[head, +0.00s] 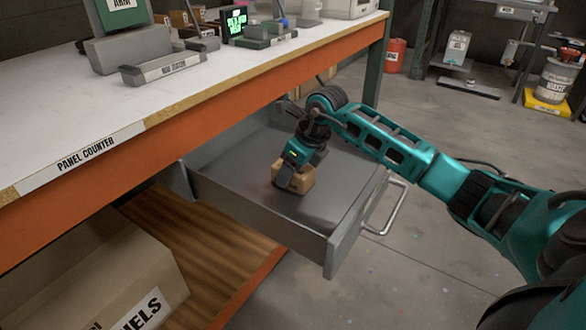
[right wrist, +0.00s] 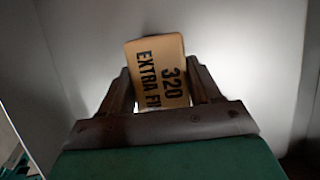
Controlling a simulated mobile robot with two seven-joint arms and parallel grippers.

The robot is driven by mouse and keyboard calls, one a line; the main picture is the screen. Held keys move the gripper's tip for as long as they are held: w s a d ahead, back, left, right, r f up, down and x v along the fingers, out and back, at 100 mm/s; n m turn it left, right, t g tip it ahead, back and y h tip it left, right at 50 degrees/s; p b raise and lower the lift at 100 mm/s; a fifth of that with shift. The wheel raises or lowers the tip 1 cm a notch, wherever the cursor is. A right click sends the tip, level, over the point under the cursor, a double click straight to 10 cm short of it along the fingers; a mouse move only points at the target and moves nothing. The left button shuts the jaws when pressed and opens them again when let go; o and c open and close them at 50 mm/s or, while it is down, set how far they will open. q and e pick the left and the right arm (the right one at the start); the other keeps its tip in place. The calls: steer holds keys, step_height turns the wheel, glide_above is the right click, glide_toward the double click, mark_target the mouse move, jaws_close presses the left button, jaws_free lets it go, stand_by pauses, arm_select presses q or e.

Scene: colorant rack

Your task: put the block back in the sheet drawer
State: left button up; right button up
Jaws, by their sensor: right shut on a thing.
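The block (head: 302,180) is a small tan box-shaped piece inside the open grey metal sheet drawer (head: 262,213) under the counter. In the right wrist view the block (right wrist: 158,75) shows black print reading "320" and "EXTRA FI", the rest cut off by the gripper. My right gripper (head: 293,180) reaches down into the drawer and is shut on the block. In the right wrist view its two fingers (right wrist: 160,98) sit on either side of the block. I cannot tell whether the block touches the drawer floor. My left gripper is not in view.
The drawer handle (head: 391,208) sticks out at the front right. The orange-edged panel counter (head: 70,115) overhangs the drawer on the left. A cardboard box (head: 95,270) is on the wooden shelf below. The drawer floor around the block is clear.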

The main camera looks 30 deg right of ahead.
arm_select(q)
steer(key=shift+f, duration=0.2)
arm_select(e)
steer(key=o, duration=1)
steer(key=shift+f, duration=0.1)
steer(key=shift+s+r, duration=0.1)
steer(key=shift+r, duration=0.35)
steer(key=p+v, duration=0.3)
steer(key=v, duration=0.7)
steer(key=shift+s+r, duration=0.1)
steer(key=shift+r, duration=0.25)
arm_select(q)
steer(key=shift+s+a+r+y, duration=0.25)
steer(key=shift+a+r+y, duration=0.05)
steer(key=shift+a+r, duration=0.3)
arm_select(e)
steer(key=shift+s+d+r, duration=0.1)
steer(key=shift+s+r, duration=0.05)
steer(key=shift+r, duration=0.15)
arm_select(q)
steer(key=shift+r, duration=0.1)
